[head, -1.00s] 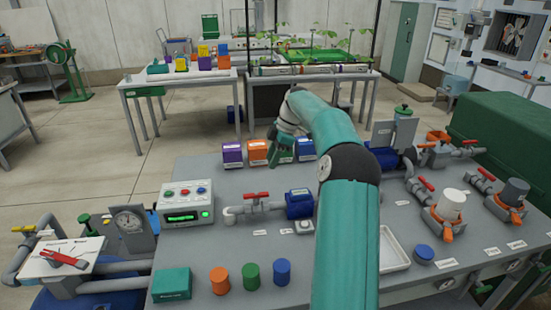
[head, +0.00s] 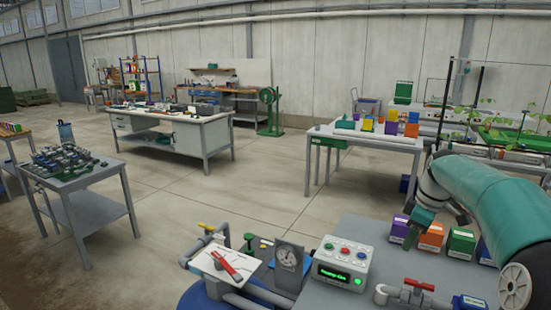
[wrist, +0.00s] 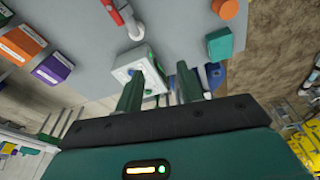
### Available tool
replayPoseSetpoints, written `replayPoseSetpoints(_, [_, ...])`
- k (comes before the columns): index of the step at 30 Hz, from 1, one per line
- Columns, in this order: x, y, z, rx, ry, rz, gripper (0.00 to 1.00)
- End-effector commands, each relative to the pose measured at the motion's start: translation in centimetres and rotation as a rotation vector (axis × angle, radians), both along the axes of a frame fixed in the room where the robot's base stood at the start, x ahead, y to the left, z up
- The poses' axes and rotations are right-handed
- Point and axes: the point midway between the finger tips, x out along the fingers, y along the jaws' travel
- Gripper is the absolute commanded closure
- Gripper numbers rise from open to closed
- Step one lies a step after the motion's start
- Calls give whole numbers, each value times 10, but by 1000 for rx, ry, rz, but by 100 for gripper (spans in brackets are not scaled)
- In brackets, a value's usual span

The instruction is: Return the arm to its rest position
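My arm (head: 490,195) reaches in from the right side of the head view, over the grey skid bench. It is bent, with my gripper (head: 437,217) pointing down near the purple box (head: 400,228) and orange box (head: 431,237) at the bench's back edge. In the wrist view my gripper (wrist: 161,88) has its two green fingers apart with nothing held between them. Beyond the fingers, the white control box (wrist: 140,72) shows at a distance. I cannot tell how high the gripper is above the bench.
A green box (head: 461,240) stands beside the orange one. Tables (head: 362,140) stand behind.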

Motion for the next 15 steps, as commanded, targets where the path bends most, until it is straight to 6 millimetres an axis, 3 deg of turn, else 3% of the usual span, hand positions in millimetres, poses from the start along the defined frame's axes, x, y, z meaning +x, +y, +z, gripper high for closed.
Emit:
replayPoseSetpoints(1, [-10,21,10,-25,-2,-28,62])
replayPoseSetpoints(6, [-47,73,30,-82,-22,-162,62])
replayPoseSetpoints(15, [-131,140,45,-108,-113,-414,62])
